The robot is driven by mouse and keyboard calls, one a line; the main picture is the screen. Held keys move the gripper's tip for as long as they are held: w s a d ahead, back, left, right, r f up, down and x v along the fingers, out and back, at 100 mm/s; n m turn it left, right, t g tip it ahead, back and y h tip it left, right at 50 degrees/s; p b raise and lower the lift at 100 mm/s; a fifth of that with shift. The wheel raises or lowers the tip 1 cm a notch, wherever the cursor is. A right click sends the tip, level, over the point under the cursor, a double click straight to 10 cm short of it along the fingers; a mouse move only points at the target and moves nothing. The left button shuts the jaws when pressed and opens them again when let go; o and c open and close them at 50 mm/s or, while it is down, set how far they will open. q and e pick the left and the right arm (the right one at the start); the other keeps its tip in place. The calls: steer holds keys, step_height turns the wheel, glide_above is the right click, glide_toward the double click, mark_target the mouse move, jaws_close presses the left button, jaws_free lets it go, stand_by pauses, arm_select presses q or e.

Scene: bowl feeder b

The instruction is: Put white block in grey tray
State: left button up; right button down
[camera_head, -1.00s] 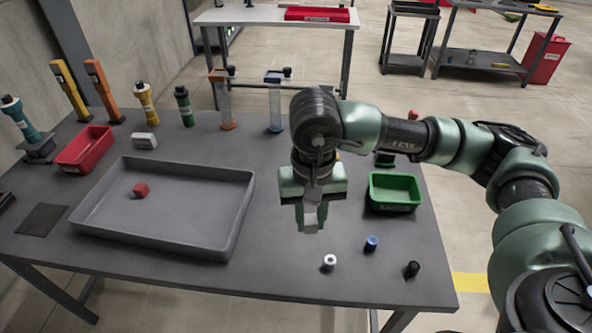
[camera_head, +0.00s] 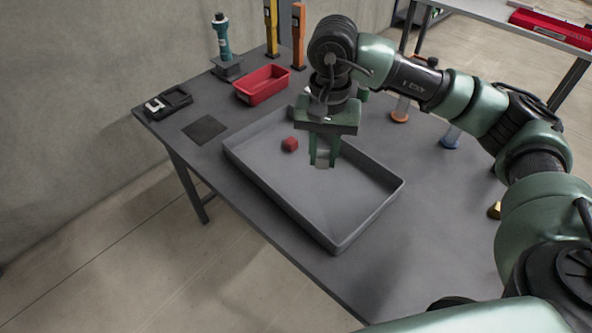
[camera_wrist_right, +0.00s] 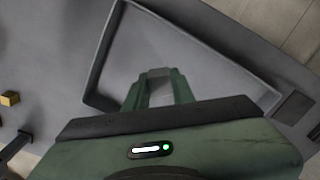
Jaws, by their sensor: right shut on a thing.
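My right gripper (camera_head: 323,160) points down above the tray, to the right of the red cube in the head view. The fingers hide much of the block in the head view. The tray also shows beneath the gripper in the right wrist view (camera_wrist_right: 98,62). My left gripper is not in view.
A red bin (camera_head: 262,86) stands behind the tray. A dark mat (camera_head: 205,129) and a black device (camera_head: 168,102) lie to the left. A teal tool (camera_head: 222,45) and orange tool (camera_head: 298,40) stand at the back.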

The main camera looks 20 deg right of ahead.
steer(key=w+d+r+m, duration=0.4)
steer(key=w+d+m, duration=0.2)
steer(key=d+m, duration=0.1)
steer(key=p, duration=0.2)
glide_above(331, 179)
steer(key=shift+m, duration=0.3)
step_height(331, 179, down, 14)
steer(key=shift+f, duration=0.25)
step_height(331, 179, down, 5)
steer(key=shift+f+p, duration=0.1)
steer(key=shift+p, duration=0.2)
steer(key=shift+f, duration=0.15)
steer(key=c, duration=1.2)
jaws_free()
